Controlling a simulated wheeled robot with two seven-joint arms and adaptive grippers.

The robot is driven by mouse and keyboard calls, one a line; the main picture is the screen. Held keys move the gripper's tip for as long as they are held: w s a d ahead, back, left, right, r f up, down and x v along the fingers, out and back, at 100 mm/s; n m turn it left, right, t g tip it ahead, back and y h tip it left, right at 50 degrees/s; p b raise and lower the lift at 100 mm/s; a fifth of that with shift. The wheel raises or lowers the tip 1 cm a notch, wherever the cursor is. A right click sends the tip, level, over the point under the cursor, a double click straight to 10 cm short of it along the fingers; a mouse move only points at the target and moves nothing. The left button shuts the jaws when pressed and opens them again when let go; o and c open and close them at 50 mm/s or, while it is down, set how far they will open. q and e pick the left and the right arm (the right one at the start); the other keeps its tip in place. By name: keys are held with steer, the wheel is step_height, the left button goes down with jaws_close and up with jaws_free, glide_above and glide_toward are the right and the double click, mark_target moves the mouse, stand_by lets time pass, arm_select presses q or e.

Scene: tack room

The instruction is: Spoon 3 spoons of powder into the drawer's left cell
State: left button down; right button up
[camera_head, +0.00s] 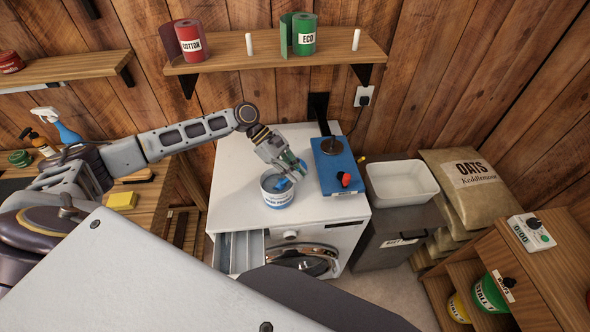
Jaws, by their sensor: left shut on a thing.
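The white washing machine (232,185) stands against the wall. Its detergent drawer (238,251) is pulled out at the front left, with long cells side by side; what they hold is too small to tell. A white tub (278,199) with a blue label stands on the machine's top near the front edge. My left gripper (292,168) is over the tub's mouth, shut on a blue spoon (283,184). The spoon's lower part is at the tub's opening; I cannot tell whether it holds powder. The powder itself is not clearly visible. My right gripper is out of view.
A blue box (338,172) with a red knob stands right of the tub, close to my gripper. A white basin (401,183) sits on a grey cabinet further right. A shelf (270,52) with rolls hangs above. The machine top's left side is clear.

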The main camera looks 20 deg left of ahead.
arm_select(q)
steer(key=shift+f, duration=0.6)
steer(key=shift+s+d+r+t+y, duration=0.1)
steer(key=shift+d+y, duration=0.9)
steer(key=shift+y, duration=0.7)
steer(key=shift+s+d+r+t+y, duration=0.15)
steer(key=shift+d+y, duration=0.8)
steer(key=shift+y, duration=0.75)
steer(key=shift+w+d+r+t+y, duration=0.1)
steer(key=shift+d+y, duration=0.9)
steer(key=shift+y, duration=0.7)
steer(key=shift+s, duration=0.1)
